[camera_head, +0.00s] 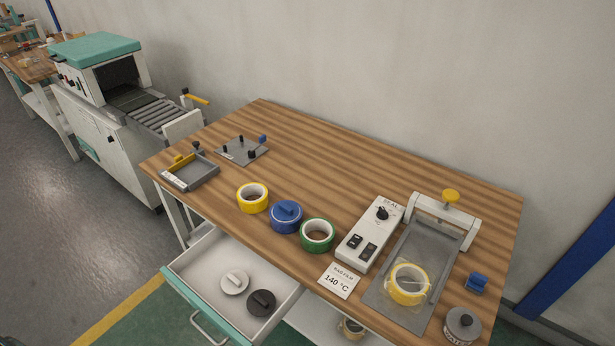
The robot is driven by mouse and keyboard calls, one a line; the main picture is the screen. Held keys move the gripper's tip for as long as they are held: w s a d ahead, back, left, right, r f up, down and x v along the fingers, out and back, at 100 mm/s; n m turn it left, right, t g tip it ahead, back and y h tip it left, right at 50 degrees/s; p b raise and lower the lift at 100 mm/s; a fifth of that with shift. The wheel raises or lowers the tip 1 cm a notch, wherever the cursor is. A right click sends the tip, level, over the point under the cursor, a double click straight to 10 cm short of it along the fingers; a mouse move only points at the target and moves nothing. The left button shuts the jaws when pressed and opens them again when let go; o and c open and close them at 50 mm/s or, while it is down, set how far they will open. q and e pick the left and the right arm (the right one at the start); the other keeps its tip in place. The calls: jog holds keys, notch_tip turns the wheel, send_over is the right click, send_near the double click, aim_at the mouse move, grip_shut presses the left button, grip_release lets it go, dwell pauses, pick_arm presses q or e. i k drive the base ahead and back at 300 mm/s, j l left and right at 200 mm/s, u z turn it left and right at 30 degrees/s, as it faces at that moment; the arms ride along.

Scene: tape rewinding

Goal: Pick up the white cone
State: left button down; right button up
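The white cone (234,283) appears to be the round white piece with a raised grip bar on top. It lies in the open drawer (206,257) below the table's front edge, grip side up. A similar black piece (261,303) lies just to its right in the same drawer. A blue piece (286,211) of like shape sits in a blue tape roll (287,225) on the table. Neither of my grippers is in view.
On the wooden table (330,150) stand a yellow roll (252,198), a green roll (317,235), a white control box (370,233), a sealing press (440,215) and a grey weight (462,325). The table's back middle is clear. The drawer sticks out in front.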

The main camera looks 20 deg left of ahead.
aim_at(234, 282)
jog(key=j+u, duration=0.1)
jog(key=u, duration=0.35)
jog(key=j+u, duration=0.1)
jog(key=u, duration=0.3)
jog(key=i+l, duration=0.05)
